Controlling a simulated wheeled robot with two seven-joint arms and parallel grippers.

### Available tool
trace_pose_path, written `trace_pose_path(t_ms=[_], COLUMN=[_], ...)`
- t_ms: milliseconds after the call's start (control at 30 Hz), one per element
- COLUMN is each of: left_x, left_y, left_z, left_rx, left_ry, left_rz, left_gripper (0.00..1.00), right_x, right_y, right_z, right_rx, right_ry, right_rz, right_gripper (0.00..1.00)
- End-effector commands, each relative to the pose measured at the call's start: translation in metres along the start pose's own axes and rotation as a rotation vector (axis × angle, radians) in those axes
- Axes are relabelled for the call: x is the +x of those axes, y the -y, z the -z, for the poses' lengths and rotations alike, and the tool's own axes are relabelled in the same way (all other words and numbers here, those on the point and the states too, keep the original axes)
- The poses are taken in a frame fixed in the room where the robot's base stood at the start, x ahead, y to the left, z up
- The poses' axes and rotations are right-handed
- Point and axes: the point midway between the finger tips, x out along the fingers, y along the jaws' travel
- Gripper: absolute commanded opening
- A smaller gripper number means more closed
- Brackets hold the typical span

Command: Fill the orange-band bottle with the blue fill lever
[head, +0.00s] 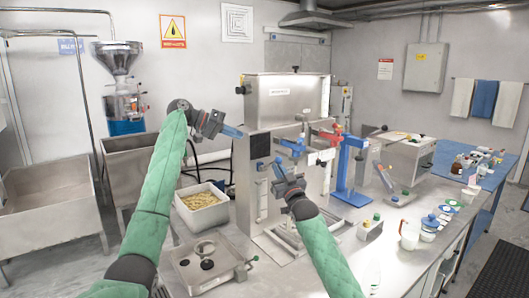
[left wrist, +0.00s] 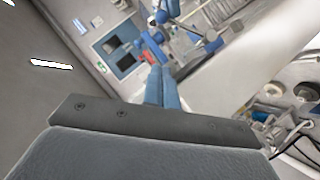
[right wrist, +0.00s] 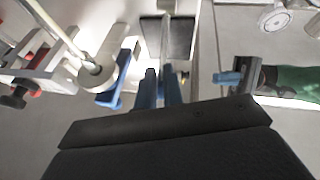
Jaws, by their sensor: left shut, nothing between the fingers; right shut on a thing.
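The filling machine (head: 268,150) is a steel box with coloured levers on its front. A blue lever (head: 291,146) sticks out left of a red one (head: 329,137). My right gripper (head: 278,169) is in front of the machine, below the blue lever. In the right wrist view its blue fingers (right wrist: 162,88) are shut on a thin grey piece (right wrist: 165,45) that I cannot identify. My left gripper (head: 236,132) is shut and empty at the machine's left side; its fingers also show in the left wrist view (left wrist: 162,88). I cannot pick out an orange-band bottle.
A blue stand (head: 352,175) is right of the machine. A white tub (head: 203,208) of pale contents stands left. A jug (head: 409,236) and small containers sit on the right counter. A grinder (head: 118,85) is at the back left. The counter between has some free room.

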Motion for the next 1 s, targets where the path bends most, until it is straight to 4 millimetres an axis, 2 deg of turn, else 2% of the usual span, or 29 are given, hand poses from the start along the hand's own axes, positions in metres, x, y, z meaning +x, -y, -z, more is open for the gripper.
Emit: trace_pose_path(t_ms=[167, 267, 700, 1000], left_x=[0.012, 0.026, 0.103, 0.125], left_y=[-0.005, -0.006, -0.006, -0.005], left_z=[0.002, 0.001, 0.001, -0.024], left_rx=[0.001, 0.000, 0.000, 0.001], left_ry=[0.006, 0.006, 0.005, 0.004], left_rz=[-0.008, -0.009, -0.008, -0.005], left_gripper=[0.00, 0.00, 0.00, 0.00], right_x=[0.000, 0.000, 0.000, 0.000], right_y=[-0.004, -0.004, -0.005, -0.003], right_z=[0.001, 0.001, 0.001, 0.001], right_rx=[-0.002, -0.002, -0.002, -0.002], right_ry=[-0.002, -0.002, -0.001, -0.001], right_rz=[-0.005, -0.005, -0.005, -0.003], right_gripper=[0.00, 0.00, 0.00, 0.00])
